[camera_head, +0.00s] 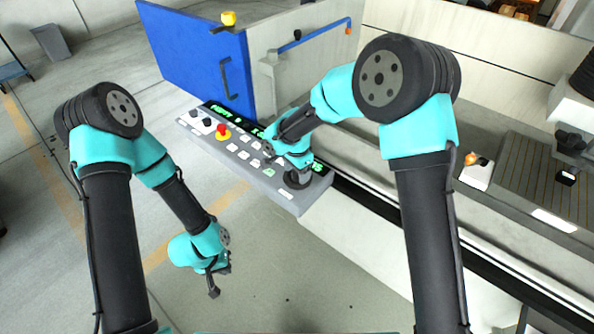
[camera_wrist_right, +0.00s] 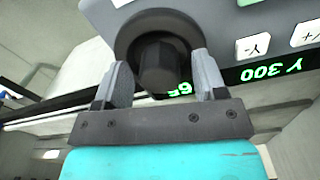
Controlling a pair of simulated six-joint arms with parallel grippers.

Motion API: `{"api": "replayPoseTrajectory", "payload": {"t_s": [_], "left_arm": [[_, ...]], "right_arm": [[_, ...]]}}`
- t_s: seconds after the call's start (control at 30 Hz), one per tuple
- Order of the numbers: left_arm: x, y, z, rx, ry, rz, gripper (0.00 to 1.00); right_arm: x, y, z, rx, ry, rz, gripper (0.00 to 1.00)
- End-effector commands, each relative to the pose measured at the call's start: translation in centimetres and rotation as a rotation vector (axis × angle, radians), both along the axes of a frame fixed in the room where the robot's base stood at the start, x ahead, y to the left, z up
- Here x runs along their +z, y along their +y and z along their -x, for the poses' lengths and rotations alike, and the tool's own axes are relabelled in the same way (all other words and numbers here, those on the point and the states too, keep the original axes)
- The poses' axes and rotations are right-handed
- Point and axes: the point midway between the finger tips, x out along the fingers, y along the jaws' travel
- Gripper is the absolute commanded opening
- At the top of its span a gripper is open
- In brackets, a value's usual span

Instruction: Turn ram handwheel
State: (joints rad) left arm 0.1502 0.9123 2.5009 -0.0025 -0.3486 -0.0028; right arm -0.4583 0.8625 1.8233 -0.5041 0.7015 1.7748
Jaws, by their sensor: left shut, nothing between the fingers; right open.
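The ram handwheel (camera_head: 297,181) is a dark round knob at the right end of the grey control panel. In the right wrist view the handwheel (camera_wrist_right: 158,62) shows as a faceted black hub in front of a wider dark disc. My right gripper (camera_wrist_right: 163,78) is open, with one finger on each side of the hub. A gap shows between the hub and each finger. In the head view my right wrist partly covers the panel, and its fingertips are hard to make out. My left gripper (camera_head: 214,284) is shut and empty, hanging over the floor, clear of the panel.
The control panel (camera_head: 282,196) carries white keys, a red emergency button (camera_head: 222,130) on a yellow base and green displays. A blue door (camera_head: 197,62) stands behind it. The machine bed (camera_head: 530,180) lies at the right. The floor at lower left is open.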

Motion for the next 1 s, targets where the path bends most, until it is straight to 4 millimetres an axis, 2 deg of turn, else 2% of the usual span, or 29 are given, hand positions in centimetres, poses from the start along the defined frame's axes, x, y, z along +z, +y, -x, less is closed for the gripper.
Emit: {"api": "replayPoseTrajectory", "payload": {"t_s": [0.27, 0.43, 0.57, 1.0], "left_arm": [[0.0, 0.0, 0.0, 0.0, 0.0, 0.0, 0.0], [0.0, 0.0, 0.0, 0.0, 0.0, 0.0, 0.0], [0.0, 0.0, 0.0, 0.0, 0.0, 0.0, 0.0], [0.0, 0.0, 0.0, 0.0, 0.0, 0.0, 0.0]], "right_arm": [[0.2, 0.0, 0.0, 0.0, 0.0, 0.0, 0.65], [1.6, 0.0, 0.0, -0.001, -0.001, -0.001, 0.65], [3.6, 0.1, -0.1, 0.0, -0.003, -0.001, 0.65], [12.1, 0.2, -0.2, 0.0, -0.003, -0.003, 0.65]]}}
